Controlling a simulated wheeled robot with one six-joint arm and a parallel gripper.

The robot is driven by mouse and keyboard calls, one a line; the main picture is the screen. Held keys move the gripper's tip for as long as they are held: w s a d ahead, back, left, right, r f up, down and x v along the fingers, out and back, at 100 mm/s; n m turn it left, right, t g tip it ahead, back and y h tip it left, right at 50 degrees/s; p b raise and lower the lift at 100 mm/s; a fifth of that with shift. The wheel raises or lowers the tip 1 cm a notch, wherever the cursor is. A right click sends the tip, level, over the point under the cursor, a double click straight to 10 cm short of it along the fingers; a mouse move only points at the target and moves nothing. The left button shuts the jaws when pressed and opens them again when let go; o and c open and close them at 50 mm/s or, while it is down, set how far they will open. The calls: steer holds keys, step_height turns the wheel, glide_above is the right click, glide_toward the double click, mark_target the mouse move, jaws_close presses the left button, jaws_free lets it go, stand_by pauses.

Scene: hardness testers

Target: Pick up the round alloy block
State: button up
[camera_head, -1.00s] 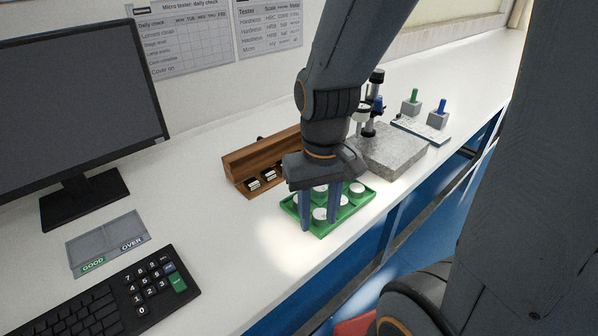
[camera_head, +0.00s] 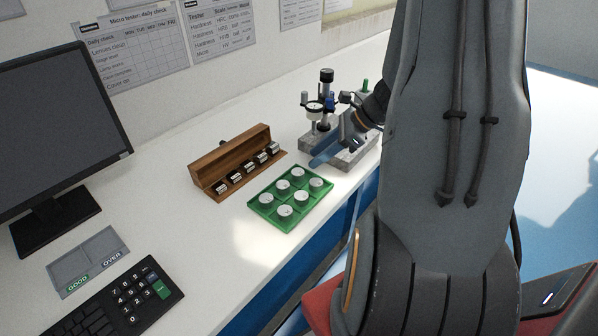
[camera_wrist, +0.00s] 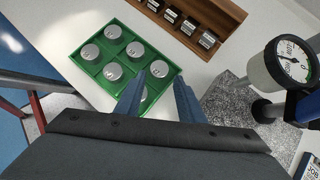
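Several round silver alloy blocks (camera_head: 301,198) sit in the compartments of a green tray (camera_head: 289,228) on the bench. In the wrist view the blocks (camera_wrist: 112,72) and the green tray (camera_wrist: 82,62) are at the upper left, and my left finger partly hides one block. My gripper (camera_head: 318,160) is to the right of and beyond the tray, near the grey stone slab, and my arm partly hides it. In the wrist view my gripper's two blue fingers (camera_wrist: 158,76) are apart, with nothing held between them.
A wooden rack (camera_head: 237,160) with small dark-and-silver blocks stands behind the tray. A dial gauge stand (camera_head: 322,108) on a stone slab (camera_head: 349,158) is close to my gripper. Monitor (camera_head: 60,130), GOOD/OVER tray (camera_head: 88,262) and keyboard (camera_head: 125,303) lie left.

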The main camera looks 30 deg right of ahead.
mark_target(298, 171)
steer(key=shift+p+x, duration=0.95)
steer(key=shift+x, duration=2.85)
steer(key=shift+d, duration=0.1)
steer(key=c, duration=0.7)
